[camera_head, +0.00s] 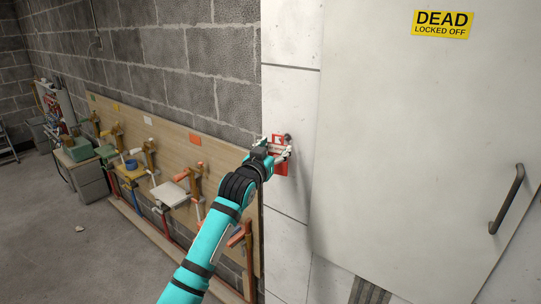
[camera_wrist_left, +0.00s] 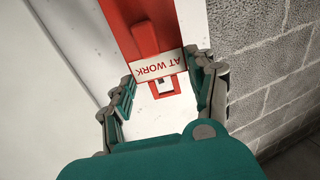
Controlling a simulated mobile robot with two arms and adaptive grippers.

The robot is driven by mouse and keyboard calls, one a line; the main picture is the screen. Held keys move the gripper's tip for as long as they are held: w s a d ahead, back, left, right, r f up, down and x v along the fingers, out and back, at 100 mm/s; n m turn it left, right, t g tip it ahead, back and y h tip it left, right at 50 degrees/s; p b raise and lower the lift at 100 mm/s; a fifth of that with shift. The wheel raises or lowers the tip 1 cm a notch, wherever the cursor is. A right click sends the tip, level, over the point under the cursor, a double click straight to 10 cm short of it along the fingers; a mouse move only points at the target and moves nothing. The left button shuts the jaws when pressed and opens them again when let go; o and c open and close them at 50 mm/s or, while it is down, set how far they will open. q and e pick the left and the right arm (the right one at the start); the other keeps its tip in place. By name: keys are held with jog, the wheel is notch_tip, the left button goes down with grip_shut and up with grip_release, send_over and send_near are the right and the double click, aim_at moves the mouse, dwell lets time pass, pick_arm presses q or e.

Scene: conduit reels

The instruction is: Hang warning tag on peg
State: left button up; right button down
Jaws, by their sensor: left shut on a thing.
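The warning tag (camera_head: 280,168) is red with a white band reading "AT WORK" in the wrist view (camera_wrist_left: 156,68). My left gripper (camera_head: 278,152) is shut on it, with the fingers at both sides of the white band. It is up against the narrow white face beside the large white door. A small dark peg (camera_head: 288,137) sticks out of this face right by the tag's top. I cannot tell whether the tag's hole is around the peg or only beside it. My right gripper is not in view.
A white door (camera_head: 420,150) with a dark handle (camera_head: 507,199) and a yellow "DEAD LOCKED OFF" sign (camera_head: 441,24) fills the right. A wooden board (camera_head: 172,142) with several clamps and tools leans along the grey block wall at left. The floor (camera_head: 95,265) is mostly clear.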

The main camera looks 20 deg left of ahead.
aim_at(280, 151)
pick_arm(q)
jog(key=shift+w+d+f+b, duration=0.1)
jog(key=shift+w+d+b, duration=0.15)
jog(key=shift+w, duration=0.2)
jog(key=shift+w+d+f+b, duration=0.1)
jog(key=shift+w+d+b, duration=0.05)
jog(key=shift+w+b, duration=0.25)
jog(key=shift+w+d+f, duration=0.1)
jog(key=shift+w+f, duration=0.15)
jog(key=shift+w, duration=0.15)
jog(key=shift+w+f, duration=0.1)
jog(key=o, duration=1.1)
